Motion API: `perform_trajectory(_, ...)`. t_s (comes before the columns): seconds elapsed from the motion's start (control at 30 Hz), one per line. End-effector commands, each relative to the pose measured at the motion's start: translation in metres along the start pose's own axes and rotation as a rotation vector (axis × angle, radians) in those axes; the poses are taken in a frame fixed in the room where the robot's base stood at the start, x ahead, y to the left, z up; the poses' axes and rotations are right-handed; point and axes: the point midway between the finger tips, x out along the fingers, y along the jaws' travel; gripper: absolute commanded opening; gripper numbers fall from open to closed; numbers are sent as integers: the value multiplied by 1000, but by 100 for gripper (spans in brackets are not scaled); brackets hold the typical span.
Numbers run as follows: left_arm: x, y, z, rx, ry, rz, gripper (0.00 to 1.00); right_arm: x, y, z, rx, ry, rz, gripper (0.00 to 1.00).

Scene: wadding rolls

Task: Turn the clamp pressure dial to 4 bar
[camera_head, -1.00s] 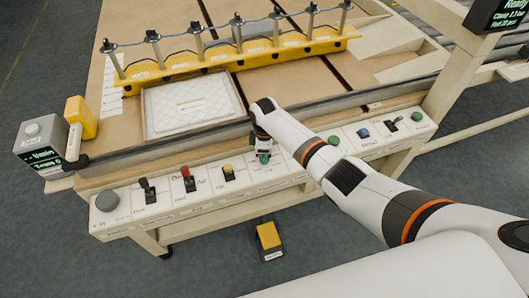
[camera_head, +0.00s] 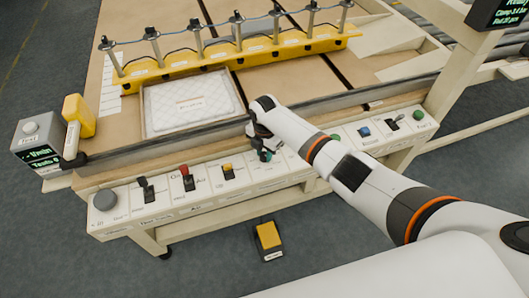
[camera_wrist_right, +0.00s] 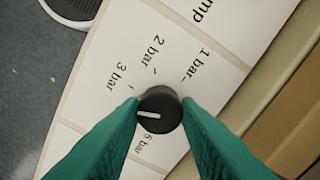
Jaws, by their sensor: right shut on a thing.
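The clamp pressure dial is a round black knob (camera_wrist_right: 160,108) on the white panel in the right wrist view. Its white pointer line points left, past the "3 bar" mark. Labels for 1, 2 and 3 bar show above it; another bar label shows below, and the 4 bar label is hidden, apparently behind a finger. My right gripper (camera_wrist_right: 158,112) has its two teal fingers shut on the knob, one on each side. In the head view my right gripper (camera_head: 265,153) is at the front control panel (camera_head: 200,195) and covers the dial. My left gripper is out of view.
A dark display (camera_head: 490,14) at top right has small text, seemingly a clamp reading near 3.4 bar. A yellow pedal (camera_head: 268,236) lies on the floor.

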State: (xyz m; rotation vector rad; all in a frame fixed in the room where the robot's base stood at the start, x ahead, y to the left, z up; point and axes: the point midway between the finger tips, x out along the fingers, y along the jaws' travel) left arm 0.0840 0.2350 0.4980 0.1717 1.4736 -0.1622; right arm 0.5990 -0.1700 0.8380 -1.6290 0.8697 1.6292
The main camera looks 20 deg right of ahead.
Motion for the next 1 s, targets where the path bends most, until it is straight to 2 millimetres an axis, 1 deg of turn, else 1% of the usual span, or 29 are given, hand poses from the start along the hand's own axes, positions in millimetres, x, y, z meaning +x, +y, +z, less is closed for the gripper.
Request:
perform_trajectory(0.2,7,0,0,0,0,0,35,0,-1,0,-193,2,-2,7)
perform_trajectory(0.5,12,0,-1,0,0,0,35,0,-1,0,-389,2,-3,7)
perform_trajectory(0.7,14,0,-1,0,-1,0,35,-1,-1,0,-461,1,-4,7)
perform_trajectory(1.0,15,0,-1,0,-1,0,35,-1,-1,0,-494,1,-3,7)
